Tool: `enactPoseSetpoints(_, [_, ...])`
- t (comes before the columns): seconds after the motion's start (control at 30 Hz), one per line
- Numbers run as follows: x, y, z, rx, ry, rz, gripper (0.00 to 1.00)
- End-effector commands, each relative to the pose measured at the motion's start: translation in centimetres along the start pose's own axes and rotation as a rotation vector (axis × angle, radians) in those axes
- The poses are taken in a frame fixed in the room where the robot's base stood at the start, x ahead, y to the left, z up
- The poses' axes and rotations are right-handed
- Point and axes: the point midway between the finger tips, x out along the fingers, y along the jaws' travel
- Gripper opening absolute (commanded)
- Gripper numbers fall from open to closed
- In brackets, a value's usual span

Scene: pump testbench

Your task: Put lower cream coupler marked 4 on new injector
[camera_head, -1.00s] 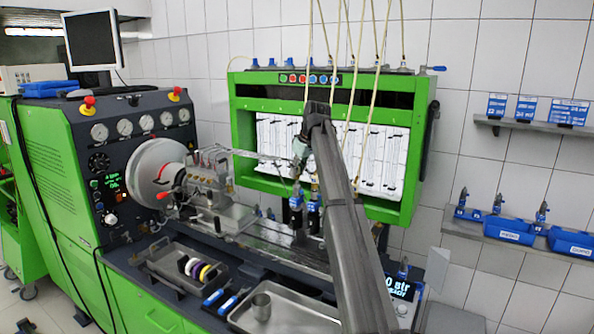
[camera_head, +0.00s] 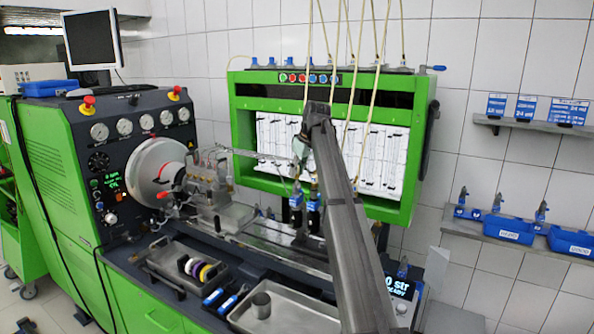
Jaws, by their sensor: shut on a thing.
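The injectors (camera_head: 313,215) stand upright with blue bodies on the bench rail, in the middle of the picture, just left of my arm. Which of them is the new one I cannot tell. My gripper (camera_head: 301,168) is small and partly hidden by my own arm, just above the injectors. It is shut on the end of a cream hose (camera_head: 306,85) that hangs from above. The coupler and its mark 4 are too small to read. Whether the coupler touches an injector I cannot tell.
The green measuring cabinet (camera_head: 420,140) stands behind, with several hoses hanging before it. The pump (camera_head: 205,180) and its drive flange are left. A dark tray with rings (camera_head: 160,265) and a metal tray with a cup (camera_head: 300,318) lie in front. Wall shelves (camera_head: 470,228) are at right.

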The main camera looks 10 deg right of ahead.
Motion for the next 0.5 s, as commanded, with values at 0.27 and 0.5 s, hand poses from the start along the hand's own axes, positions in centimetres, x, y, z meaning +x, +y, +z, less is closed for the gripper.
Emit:
enactPoseSetpoints(0.27, [0.76, 0.07, 0.45, 0.006, 0.02, -0.015, 0.0])
enactPoseSetpoints(0.5, [0.74, 0.07, 0.39, 0.006, 0.021, -0.015, 0.0])
